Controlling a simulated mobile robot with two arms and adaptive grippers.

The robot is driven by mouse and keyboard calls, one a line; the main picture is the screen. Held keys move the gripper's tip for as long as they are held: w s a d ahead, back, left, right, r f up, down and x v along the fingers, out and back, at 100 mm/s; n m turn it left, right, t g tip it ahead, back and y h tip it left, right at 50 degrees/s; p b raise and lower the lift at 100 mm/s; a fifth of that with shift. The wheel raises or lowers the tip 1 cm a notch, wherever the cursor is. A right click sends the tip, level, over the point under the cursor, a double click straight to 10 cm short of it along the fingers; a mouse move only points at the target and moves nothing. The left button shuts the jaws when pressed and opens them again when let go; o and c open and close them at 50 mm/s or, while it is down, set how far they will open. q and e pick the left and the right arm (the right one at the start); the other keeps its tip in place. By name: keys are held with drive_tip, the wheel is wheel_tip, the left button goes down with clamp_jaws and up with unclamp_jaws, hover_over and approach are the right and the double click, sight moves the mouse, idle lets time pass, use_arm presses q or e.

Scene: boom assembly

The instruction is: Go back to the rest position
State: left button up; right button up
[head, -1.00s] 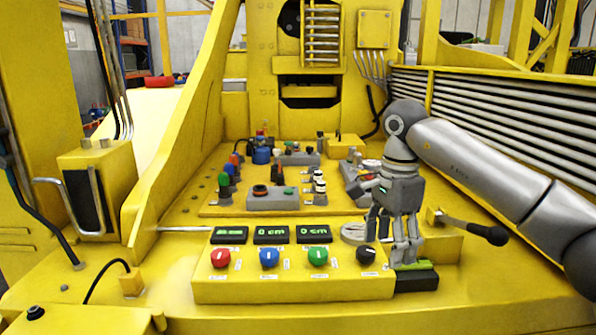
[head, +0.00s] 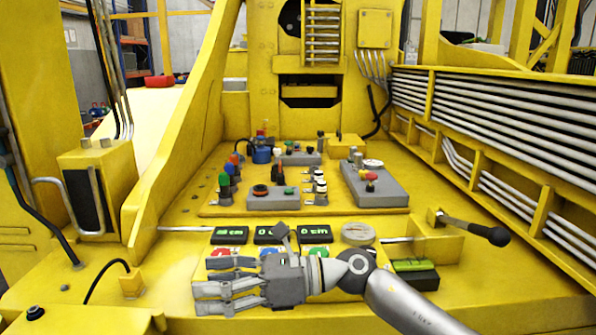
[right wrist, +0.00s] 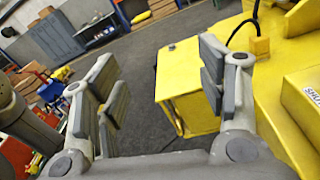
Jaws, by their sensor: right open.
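My right gripper (head: 222,284) is in the lower middle of the head view, lying level and pointing left in front of the yellow button box (head: 350,290). It is open, with nothing between its fingers. It hides most of the red, blue and green knobs on that box. The right wrist view shows its fingers (right wrist: 160,100) spread apart, with dark floor between them. My left gripper is not in view.
Three green displays (head: 271,235) and a round gauge (head: 357,234) stand behind the gripper. A black box with a green top (head: 416,272) and a black-knobbed lever (head: 488,232) are at right. Control panels (head: 273,196) lie further back. A yellow box (right wrist: 185,95) stands beside the right fingers.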

drive_tip(key=w+d+r+m+t+h, duration=0.1)
drive_tip(key=w+d+m+t, duration=0.3)
drive_tip(key=m+t, duration=0.65)
drive_tip(key=w+d+r+m+t, duration=0.15)
drive_tip(key=d+m+t, duration=0.55)
drive_tip(key=m, duration=0.7)
drive_tip(key=s+d+f+m+g+h, duration=0.1)
drive_tip(key=s+d+f+m+h, duration=0.1)
drive_tip(key=d+f+m+h, duration=0.75)
drive_tip(key=s+d+f+m+g+h, duration=0.1)
drive_tip(key=s+d+f+m+h, duration=0.1)
drive_tip(key=d+f+m+h, duration=0.7)
drive_tip(key=s+d+f+m+g+y, duration=0.15)
drive_tip(key=s+f+m+g, duration=0.3)
drive_tip(key=s+f, duration=0.6)
drive_tip(key=s+d+f+m+g+y, duration=0.1)
drive_tip(key=s+d+f+m+g, duration=0.2)
drive_tip(key=s+f+g, duration=0.75)
drive_tip(key=s+f+t, duration=0.2)
drive_tip(key=f, duration=0.9)
drive_tip(key=s+f+t, duration=0.2)
drive_tip(key=s+f, duration=0.1)
drive_tip(key=f, duration=0.8)
drive_tip(key=s+d+f+g, duration=0.2)
drive_tip(key=s+f, duration=1.5)
drive_tip(key=f, duration=0.1)
drive_tip(key=shift+d, duration=0.25)
